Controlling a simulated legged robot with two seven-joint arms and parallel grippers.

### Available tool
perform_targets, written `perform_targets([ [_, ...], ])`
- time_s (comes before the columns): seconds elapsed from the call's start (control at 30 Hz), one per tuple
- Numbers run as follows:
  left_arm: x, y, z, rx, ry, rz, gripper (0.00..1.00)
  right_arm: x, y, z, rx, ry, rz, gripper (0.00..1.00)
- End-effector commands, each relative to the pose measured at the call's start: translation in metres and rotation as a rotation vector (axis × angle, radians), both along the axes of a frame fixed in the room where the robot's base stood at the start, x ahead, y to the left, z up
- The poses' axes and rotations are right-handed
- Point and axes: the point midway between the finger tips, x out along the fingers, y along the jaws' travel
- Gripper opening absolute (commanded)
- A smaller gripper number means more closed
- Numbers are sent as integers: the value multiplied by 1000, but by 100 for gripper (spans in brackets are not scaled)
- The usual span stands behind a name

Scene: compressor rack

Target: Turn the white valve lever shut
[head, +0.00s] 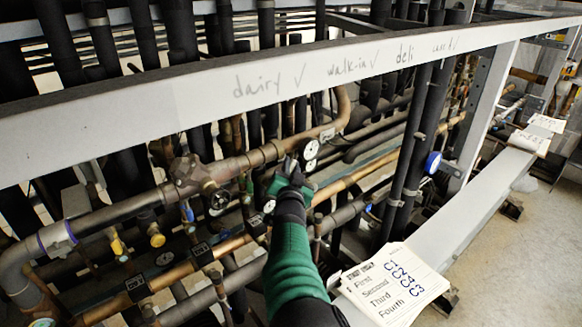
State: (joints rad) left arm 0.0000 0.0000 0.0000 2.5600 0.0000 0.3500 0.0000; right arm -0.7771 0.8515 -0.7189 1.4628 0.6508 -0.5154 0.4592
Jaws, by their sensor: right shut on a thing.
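My right gripper (289,165) reaches in from the bottom centre on a green and black arm, at the pipes below the grey beam. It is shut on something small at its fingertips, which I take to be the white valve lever. The fingers and hand hide most of that spot, so the lever's angle cannot be told. Two small round white pieces (311,149) sit just right of the fingertips, by a copper pipe (343,108). My left gripper is not in view.
A grey beam (200,92) with handwritten labels crosses above the gripper. Brass valve bodies (190,176) and copper pipes crowd the left. Dark vertical pipes (408,150) stand to the right. Paper cards (393,283) lie on the lower ledge (470,215). Open floor shows at far right.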

Motion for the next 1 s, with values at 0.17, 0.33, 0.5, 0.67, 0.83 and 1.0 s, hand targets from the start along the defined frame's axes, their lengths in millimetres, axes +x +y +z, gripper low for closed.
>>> perform_targets([
  [0.17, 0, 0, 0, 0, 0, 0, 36, 0, 1, 1, 1, -3, 1, 0],
  [0.33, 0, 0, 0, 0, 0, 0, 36, 0, 1, 1, 2, -3, 1, 0],
  [0.5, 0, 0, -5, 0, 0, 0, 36, -2, 3, 8, 106, 58, -1, 0],
  [0.67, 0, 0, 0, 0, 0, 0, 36, -6, 10, 15, 261, 168, -1, 0],
  [0.83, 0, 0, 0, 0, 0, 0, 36, -7, 12, 15, 313, 205, 2, 0],
  [1.0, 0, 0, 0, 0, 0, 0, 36, -7, 12, 16, 311, 205, 2, 0],
])
